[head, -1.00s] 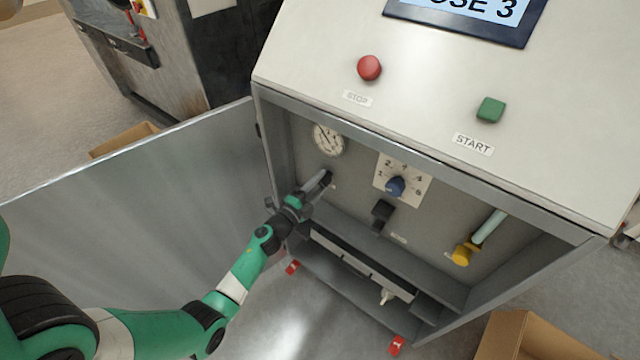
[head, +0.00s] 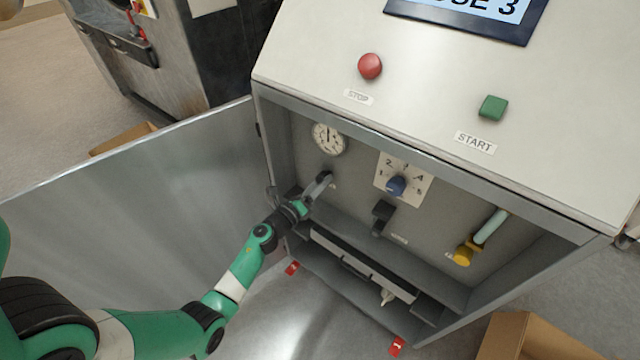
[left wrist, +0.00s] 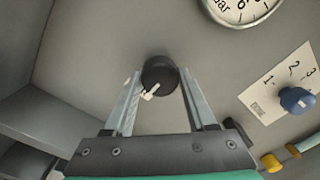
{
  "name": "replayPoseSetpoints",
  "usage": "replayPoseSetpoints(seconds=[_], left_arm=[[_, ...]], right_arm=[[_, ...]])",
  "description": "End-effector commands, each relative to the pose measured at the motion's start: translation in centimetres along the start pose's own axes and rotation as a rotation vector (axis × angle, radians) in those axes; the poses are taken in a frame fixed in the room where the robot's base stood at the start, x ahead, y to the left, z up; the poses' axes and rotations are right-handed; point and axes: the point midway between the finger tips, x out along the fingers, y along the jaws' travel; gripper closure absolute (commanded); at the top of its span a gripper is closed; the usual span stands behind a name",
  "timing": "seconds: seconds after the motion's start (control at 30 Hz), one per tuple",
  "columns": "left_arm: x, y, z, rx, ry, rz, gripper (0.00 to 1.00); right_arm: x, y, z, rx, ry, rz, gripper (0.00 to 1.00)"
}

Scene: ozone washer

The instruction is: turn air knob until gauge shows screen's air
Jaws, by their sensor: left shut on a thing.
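The black air knob (left wrist: 159,76) with a white pointer mark is on the cabinet's back panel in the left wrist view. My left gripper (left wrist: 156,90) is shut on it, one finger on each side; in the head view the gripper (head: 322,183) largely hides the knob. The round white gauge (head: 329,139) is just above the knob; its lower edge also shows in the left wrist view (left wrist: 242,8). The gauge reading is too small to tell. The screen (head: 470,15) is cut off at the top and shows only part of a text ending in 3.
A blue dial knob (head: 396,186) on a numbered plate, a black lever (head: 382,214) and a yellow valve (head: 464,254) sit right of the gripper. The open metal door (head: 150,220) stands left of my arm. A cardboard box (head: 530,335) is on the floor at right.

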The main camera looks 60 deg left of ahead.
Motion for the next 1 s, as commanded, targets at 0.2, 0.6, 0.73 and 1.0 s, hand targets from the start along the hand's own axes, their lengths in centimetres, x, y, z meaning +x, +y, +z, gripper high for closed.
replayPoseSetpoints(seconds=[0.2,0.6,0.73,1.0], left_arm=[[0.00,0.01,0.04,0.205,0.005,-0.003,0.99],[0.00,0.02,0.09,0.534,0.015,-0.004,0.99],[0.00,0.00,0.12,0.604,0.017,-0.005,0.99],[0.01,-0.04,0.15,0.681,0.019,-0.006,0.99]], right_arm=[[-0.15,0.00,0.13,0.000,0.000,0.000,0.50],[-0.33,0.00,0.31,0.000,0.000,0.000,0.50],[-0.37,0.00,0.34,0.000,0.000,0.000,0.50],[-0.40,0.00,0.37,0.000,0.000,0.000,0.50]])
